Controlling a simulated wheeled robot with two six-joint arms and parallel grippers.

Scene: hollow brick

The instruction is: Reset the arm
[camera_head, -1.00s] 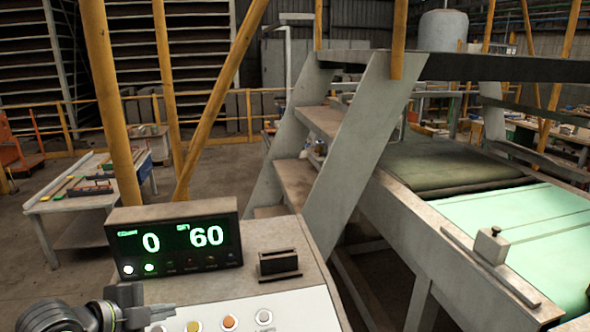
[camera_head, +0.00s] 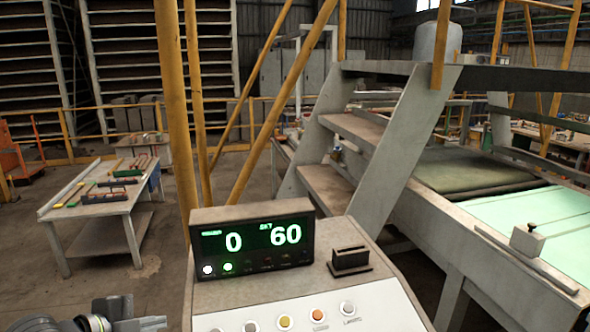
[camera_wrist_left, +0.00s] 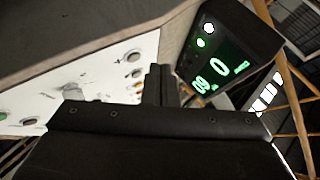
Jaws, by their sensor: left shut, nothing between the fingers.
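My left gripper (camera_head: 150,322) shows at the bottom left of the head view, left of the control console (camera_head: 310,303). It is shut and empty. In the left wrist view its two dark fingers (camera_wrist_left: 161,85) lie together in front of the console's white button panel (camera_wrist_left: 95,85). The console carries a display box (camera_head: 253,240) with lit green digits reading 0 and 60, which also shows in the left wrist view (camera_wrist_left: 222,55). A row of round buttons (camera_head: 285,322) runs along the panel's front. My right gripper is in neither view.
Metal steps (camera_head: 350,150) rise behind the console. A conveyor with a pale green belt (camera_head: 530,215) runs along the right. A work table (camera_head: 105,207) with small coloured items stands at the left. Yellow posts (camera_head: 172,110) stand behind the display. Floor between table and console is clear.

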